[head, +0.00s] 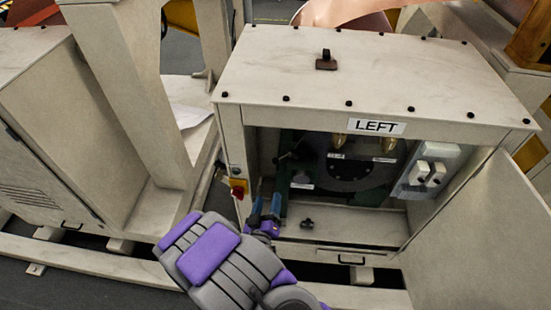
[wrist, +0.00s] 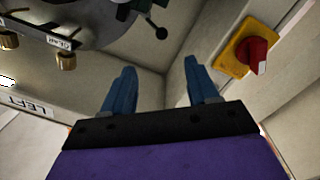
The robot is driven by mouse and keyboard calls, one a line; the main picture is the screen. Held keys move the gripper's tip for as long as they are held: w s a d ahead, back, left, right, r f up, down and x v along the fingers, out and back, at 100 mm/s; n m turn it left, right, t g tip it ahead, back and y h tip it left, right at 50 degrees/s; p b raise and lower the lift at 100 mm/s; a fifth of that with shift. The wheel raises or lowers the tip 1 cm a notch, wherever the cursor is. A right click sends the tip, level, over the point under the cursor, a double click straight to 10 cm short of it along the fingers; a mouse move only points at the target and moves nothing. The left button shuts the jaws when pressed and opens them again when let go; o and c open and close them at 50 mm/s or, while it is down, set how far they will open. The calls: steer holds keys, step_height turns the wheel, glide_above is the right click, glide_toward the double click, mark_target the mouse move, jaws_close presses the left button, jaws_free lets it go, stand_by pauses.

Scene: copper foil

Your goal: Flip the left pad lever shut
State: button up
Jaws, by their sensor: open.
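The cabinet marked LEFT (head: 375,127) stands open in the head view. Inside it is a dark round disc (head: 352,172) on a green mount. A black lever (head: 288,157) sticks out at the disc's left; a black lever end also shows at the top of the wrist view (wrist: 158,30). I cannot tell for certain that it is the pad lever, or its exact position. My gripper (head: 266,207) is at the cabinet's front left opening, below the lever. In the wrist view its blue fingers (wrist: 161,88) are apart with nothing between them.
A red knob on a yellow plate (head: 238,188) sits on the left front post, close to my gripper. White switches (head: 430,173) are on the right inside. The open door (head: 485,225) stands at the right. A small dark fitting (head: 307,223) is on the cabinet floor.

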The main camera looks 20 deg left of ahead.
mark_target(277, 161)
steer(key=w+a, duration=0.1)
steer(key=w, duration=0.4)
steer(key=w+a+b, duration=0.1)
steer(key=w, duration=0.5)
steer(key=w+a, duration=0.1)
steer(key=w, duration=0.5)
steer(key=shift+b, duration=0.3)
steer(key=shift+s+f, duration=0.1)
steer(key=shift+s, duration=0.05)
jaws_close()
